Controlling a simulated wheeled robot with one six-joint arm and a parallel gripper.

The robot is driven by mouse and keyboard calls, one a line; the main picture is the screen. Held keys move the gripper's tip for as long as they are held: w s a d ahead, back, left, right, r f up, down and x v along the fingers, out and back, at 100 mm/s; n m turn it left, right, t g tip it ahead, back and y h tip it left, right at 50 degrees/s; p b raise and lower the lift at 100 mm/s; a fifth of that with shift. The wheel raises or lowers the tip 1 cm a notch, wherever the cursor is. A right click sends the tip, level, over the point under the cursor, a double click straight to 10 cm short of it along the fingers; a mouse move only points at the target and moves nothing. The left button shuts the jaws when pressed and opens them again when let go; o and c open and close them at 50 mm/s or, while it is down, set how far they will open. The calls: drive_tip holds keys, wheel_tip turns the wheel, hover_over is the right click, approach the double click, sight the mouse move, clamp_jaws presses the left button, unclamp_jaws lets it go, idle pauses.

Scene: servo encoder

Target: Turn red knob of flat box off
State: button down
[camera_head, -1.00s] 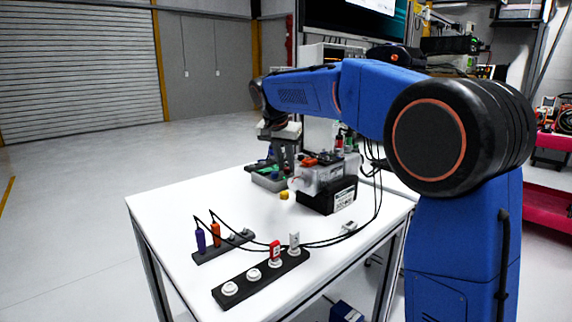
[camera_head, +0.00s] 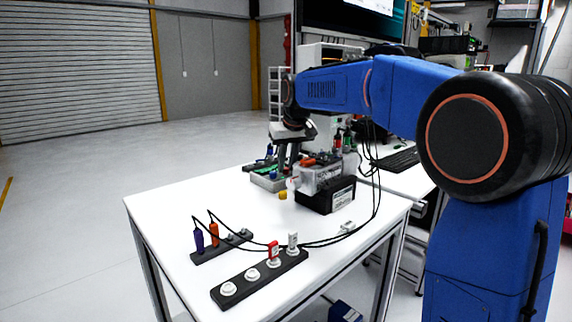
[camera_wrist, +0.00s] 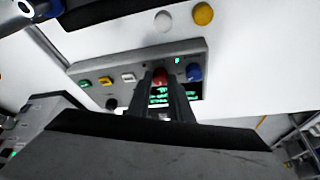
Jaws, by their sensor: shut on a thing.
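The flat box (camera_wrist: 125,78) is a grey panel with a row of coloured buttons and knobs and green-lit displays. It also shows in the head view (camera_head: 268,182) at the far side of the white table. Its red knob (camera_wrist: 160,74) sits between a blue knob on the right and a white button on the left. My gripper (camera_wrist: 166,88) reaches down over the box with its two fingers shut on the red knob. The fingers partly hide the knob and the display below it. In the head view the gripper (camera_head: 287,160) is over the box.
A grey and black battery-like box (camera_head: 325,190) stands right beside the flat box. A small yellow piece (camera_head: 283,195) lies in front. Power strips (camera_head: 260,277) with plugs and black cables are on the nearer table. The table's left part is clear.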

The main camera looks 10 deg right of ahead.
drive_tip(key=shift+n+y, duration=0.4)
drive_tip(key=shift+n, duration=0.4)
drive_tip(key=c, duration=1.6)
unclamp_jaws()
drive_tip(key=shift+d, duration=0.1)
drive_tip(key=shift+r, duration=0.1)
drive_tip(key=v, duration=1.7)
drive_tip(key=shift+r, duration=0.15)
